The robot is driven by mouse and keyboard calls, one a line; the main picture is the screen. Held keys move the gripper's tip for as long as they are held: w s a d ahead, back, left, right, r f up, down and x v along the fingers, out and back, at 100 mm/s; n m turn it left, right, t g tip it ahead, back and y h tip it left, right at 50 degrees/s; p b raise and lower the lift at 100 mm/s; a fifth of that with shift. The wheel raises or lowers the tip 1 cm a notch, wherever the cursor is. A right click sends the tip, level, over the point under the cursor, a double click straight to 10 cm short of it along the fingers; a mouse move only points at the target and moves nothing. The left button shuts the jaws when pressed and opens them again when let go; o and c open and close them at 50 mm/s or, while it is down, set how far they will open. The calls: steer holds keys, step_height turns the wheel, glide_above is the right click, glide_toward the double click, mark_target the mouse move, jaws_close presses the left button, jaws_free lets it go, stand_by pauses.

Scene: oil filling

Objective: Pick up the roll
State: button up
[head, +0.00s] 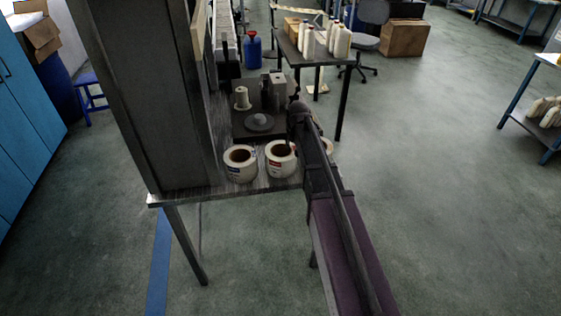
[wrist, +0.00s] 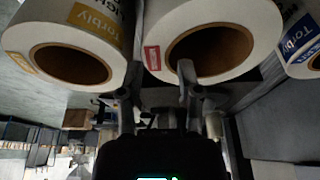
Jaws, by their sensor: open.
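Three white label rolls with brown cores stand in a row on the table's near edge in the head view. The middle roll (head: 281,170) has a red label and shows at the top centre of the wrist view (wrist: 153,30). My gripper (wrist: 157,92) is open and empty at this roll. One finger overlaps the core opening, and the other is beside its outer wall, near the gap to the yellow-labelled roll (wrist: 30,25). I cannot tell whether either finger touches. In the head view my arm hides part of the yellow-labelled roll (head: 328,147).
The blue-labelled roll (head: 240,175) stands left of the middle one, and also shows in the wrist view (wrist: 296,38). Behind the rolls is a dark machine (head: 270,95) with a white spool (head: 242,98). A tall dark panel (head: 150,90) stands left.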

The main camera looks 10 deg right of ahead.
steer(key=shift+f, duration=0.1)
steer(key=shift+b+x, duration=2.5)
steer(key=shift+d, duration=0.1)
jaws_close()
